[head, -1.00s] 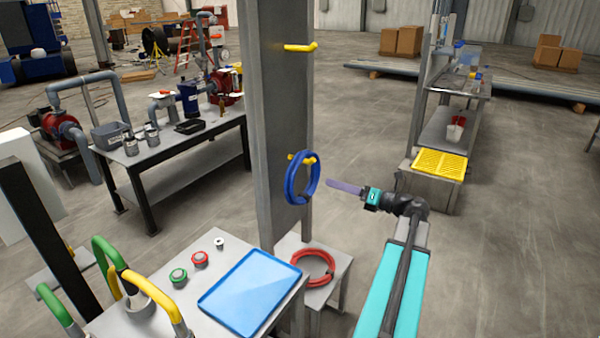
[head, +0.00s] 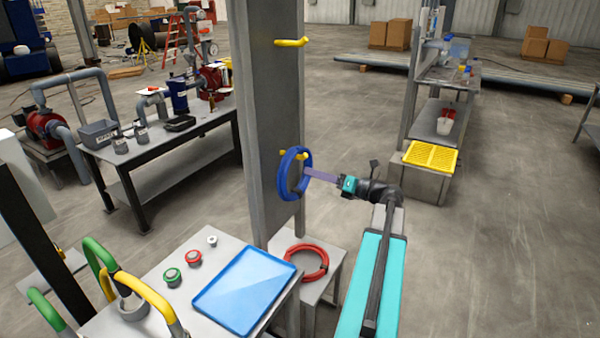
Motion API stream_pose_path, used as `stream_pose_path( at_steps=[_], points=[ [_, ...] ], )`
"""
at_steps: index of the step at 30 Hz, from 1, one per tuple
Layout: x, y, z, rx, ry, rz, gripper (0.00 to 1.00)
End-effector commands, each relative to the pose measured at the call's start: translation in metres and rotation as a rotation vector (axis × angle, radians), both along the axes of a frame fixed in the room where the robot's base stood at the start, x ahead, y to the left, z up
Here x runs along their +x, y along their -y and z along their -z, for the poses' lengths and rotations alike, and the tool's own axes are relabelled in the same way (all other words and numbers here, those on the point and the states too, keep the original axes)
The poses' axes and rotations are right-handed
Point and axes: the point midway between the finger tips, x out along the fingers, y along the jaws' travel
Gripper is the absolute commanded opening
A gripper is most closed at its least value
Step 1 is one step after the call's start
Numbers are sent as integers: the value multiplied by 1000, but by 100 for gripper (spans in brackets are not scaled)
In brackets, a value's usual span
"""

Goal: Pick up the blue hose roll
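The blue hose roll (head: 284,178) hangs on a yellow hook (head: 300,155) on the side of a grey steel column. My gripper (head: 308,172) points left, and its purple-grey fingers reach the right side of the roll in the head view. The finger tips overlap the roll's right edge. I cannot tell whether they touch it, or whether they are open or shut around the hose.
The grey column (head: 262,90) stands just behind the roll, with another yellow hook (head: 292,42) higher up. Below, a red hose roll (head: 307,263) lies on a small grey stand (head: 333,262). A blue tray (head: 245,290) lies on the bench at the front. Open floor lies to the right.

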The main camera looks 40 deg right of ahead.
Motion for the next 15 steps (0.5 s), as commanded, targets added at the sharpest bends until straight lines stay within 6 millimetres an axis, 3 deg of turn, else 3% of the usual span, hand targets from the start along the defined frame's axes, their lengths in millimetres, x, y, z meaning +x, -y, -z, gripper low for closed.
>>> stream_pose_path(
  at_steps=[7, 15],
  points=[
    [32, -7, 0, 0, 1, -1, 38],
    [42, -9, 0, 0, 0, 3, 38]
  ],
)
